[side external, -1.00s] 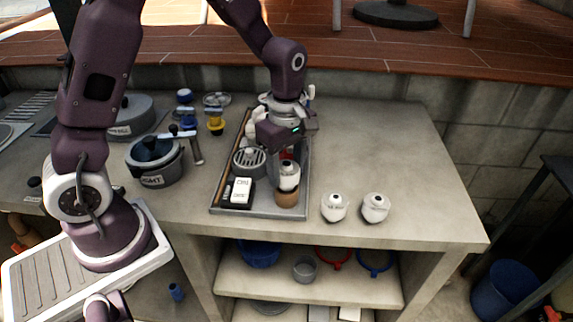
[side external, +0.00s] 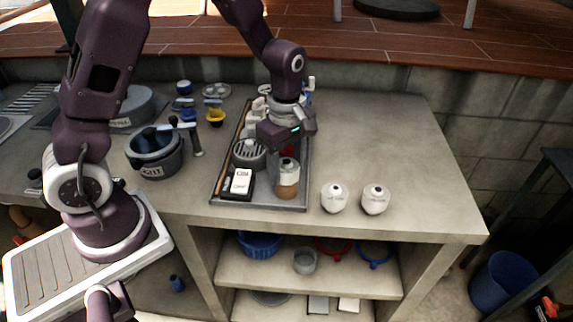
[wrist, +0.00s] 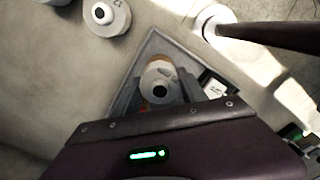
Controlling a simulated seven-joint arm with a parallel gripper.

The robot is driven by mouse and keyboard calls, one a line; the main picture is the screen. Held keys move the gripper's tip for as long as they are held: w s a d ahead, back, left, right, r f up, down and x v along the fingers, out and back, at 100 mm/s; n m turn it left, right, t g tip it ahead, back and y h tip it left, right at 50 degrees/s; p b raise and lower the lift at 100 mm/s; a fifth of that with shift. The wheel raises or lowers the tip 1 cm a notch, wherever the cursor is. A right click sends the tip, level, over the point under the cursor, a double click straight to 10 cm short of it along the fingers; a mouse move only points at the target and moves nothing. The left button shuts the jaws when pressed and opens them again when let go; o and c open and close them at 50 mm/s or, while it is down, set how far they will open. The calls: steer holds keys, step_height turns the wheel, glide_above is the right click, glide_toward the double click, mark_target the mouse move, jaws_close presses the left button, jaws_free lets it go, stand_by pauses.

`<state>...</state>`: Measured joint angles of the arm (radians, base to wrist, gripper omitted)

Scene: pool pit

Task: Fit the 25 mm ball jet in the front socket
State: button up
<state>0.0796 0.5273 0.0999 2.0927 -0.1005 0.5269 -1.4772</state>
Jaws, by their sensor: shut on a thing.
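My gripper (side external: 287,147) is over the front of the grey tray (side external: 255,206), pointing down. Its jaws are shut on a white-topped piece (side external: 288,168) with a dark round hole and a brown lower part. In the wrist view, this piece (wrist: 158,85) sits between the fingers. I cannot tell whether it touches the tray floor, or read its size. Two white rounded jets (side external: 334,198) (side external: 375,199) with dark centres stand on the counter right of the tray. One also shows in the wrist view (wrist: 107,15). I cannot identify the front socket.
The tray also holds a round slotted grey piece (side external: 248,153) and a black-and-white box (side external: 240,183). A grey pot marked LIGHT (side external: 153,158) stands to the left, with a yellow piece (side external: 215,118) behind. The right counter (side external: 400,140) is clear.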

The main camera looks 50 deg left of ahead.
steer(key=shift+f, duration=0.15)
steer(key=o, duration=1.6)
steer(key=shift+r, duration=2.5)
steer(key=shift+r, duration=0.1)
steer(key=shift+r, duration=1.9)
